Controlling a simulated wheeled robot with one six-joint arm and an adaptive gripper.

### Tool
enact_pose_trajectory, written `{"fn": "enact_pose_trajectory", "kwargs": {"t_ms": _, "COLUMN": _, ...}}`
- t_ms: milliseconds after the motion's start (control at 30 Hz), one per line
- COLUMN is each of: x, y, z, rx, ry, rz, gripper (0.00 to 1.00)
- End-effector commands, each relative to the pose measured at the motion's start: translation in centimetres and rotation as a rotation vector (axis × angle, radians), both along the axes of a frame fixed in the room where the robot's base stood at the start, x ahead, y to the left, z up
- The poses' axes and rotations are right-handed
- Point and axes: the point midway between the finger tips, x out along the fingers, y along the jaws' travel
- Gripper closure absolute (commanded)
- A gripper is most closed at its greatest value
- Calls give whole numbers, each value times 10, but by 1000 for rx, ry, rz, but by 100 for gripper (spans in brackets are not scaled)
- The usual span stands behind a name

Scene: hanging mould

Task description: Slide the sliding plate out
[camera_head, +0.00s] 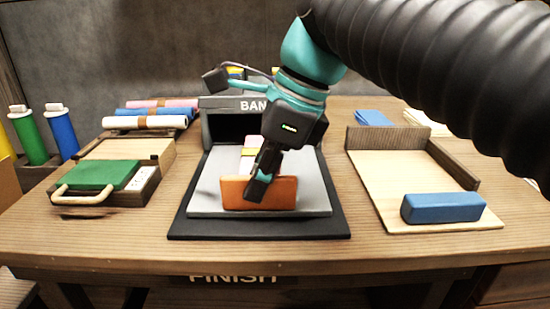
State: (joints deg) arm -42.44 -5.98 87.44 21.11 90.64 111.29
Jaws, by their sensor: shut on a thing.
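The grey sliding plate (202,203) lies flat on a black base (188,229), in front of the dark opening of a grey housing marked "BAN" (215,104). An upright orange-brown front piece (284,198) stands at the plate's front edge. A pale pink and cream strip (247,158) lies on the plate behind it, partly hidden by my gripper. My gripper (260,186) points down and is shut on the orange-brown piece near its middle. The fingers hide part of that piece, and the far fingertip is hard to see.
On the left is a wooden tray with a green block (100,175) and handle. On the right, a blue block (442,207) lies on a wooden board (385,185). The table strip in front of the base is clear.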

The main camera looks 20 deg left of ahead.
Motion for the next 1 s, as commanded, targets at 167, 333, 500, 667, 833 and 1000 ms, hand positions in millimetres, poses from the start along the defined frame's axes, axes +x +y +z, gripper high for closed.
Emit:
{"fn": "enact_pose_trajectory", "kwargs": {"t_ms": 167, "x": -19, "y": -8, "z": 0, "rx": 0, "ry": 0, "rz": 1, "gripper": 100}}
{"fn": "enact_pose_trajectory", "kwargs": {"t_ms": 333, "x": -25, "y": -10, "z": 0, "rx": 1, "ry": 0, "rz": 0, "gripper": 100}}
{"fn": "enact_pose_trajectory", "kwargs": {"t_ms": 500, "x": -27, "y": -11, "z": 0, "rx": 0, "ry": 3, "rz": 1, "gripper": 100}}
{"fn": "enact_pose_trajectory", "kwargs": {"t_ms": 667, "x": -27, "y": -11, "z": 0, "rx": -1, "ry": 5, "rz": 2, "gripper": 100}}
{"fn": "enact_pose_trajectory", "kwargs": {"t_ms": 833, "x": -27, "y": -12, "z": 0, "rx": -1, "ry": 5, "rz": 1, "gripper": 61}}
{"fn": "enact_pose_trajectory", "kwargs": {"t_ms": 1000, "x": -25, "y": -12, "z": 0, "rx": 0, "ry": 2, "rz": -2, "gripper": 61}}
